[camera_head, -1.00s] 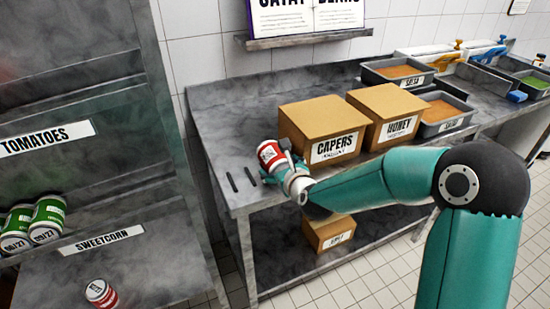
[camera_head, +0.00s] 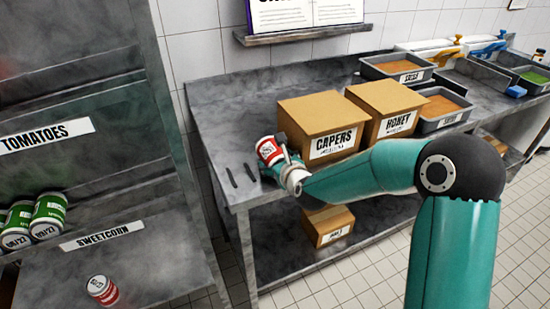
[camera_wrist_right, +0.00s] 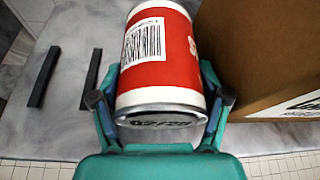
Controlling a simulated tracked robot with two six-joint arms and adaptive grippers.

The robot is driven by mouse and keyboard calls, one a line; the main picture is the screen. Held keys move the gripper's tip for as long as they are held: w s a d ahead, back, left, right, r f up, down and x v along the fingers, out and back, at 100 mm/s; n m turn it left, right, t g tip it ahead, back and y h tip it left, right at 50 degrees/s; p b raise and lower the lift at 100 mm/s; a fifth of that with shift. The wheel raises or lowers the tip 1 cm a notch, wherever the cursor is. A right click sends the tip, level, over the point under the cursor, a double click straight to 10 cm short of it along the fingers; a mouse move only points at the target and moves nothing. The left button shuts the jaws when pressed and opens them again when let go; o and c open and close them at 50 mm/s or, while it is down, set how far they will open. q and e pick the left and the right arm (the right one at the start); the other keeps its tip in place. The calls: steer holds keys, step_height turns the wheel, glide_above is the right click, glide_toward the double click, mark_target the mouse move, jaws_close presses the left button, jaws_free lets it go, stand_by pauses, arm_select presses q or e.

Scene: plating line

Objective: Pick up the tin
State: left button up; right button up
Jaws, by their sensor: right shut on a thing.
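A red and white tin (camera_head: 269,151) is held in my right gripper (camera_head: 283,160) over the near left end of the steel table, left of the CAPERS box. In the right wrist view the tin (camera_wrist_right: 160,60) lies between the two fingers of the right gripper (camera_wrist_right: 160,108), with a barcode on its side and a date on its near end. The fingers are closed on its sides. I cannot tell for sure whether it touches the table. Another red and white tin (camera_head: 101,290) is on the lower left shelf. My left gripper is not in view.
The CAPERS box (camera_head: 305,113) stands just right of the held tin, with the HONEY box (camera_head: 385,97) beyond. Two dark strips (camera_head: 243,175) lie on the table to the left. Green tins (camera_head: 48,215) sit on the SWEETCORN shelf.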

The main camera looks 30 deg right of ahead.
mark_target(277, 149)
steer(key=shift+r, duration=0.2)
steer(key=shift+r, duration=0.5)
step_height(277, 149, up, 9)
steer(key=shift+f+p, duration=0.1)
steer(key=shift+p, duration=0.6)
step_height(277, 149, up, 10)
steer(key=p, duration=0.5)
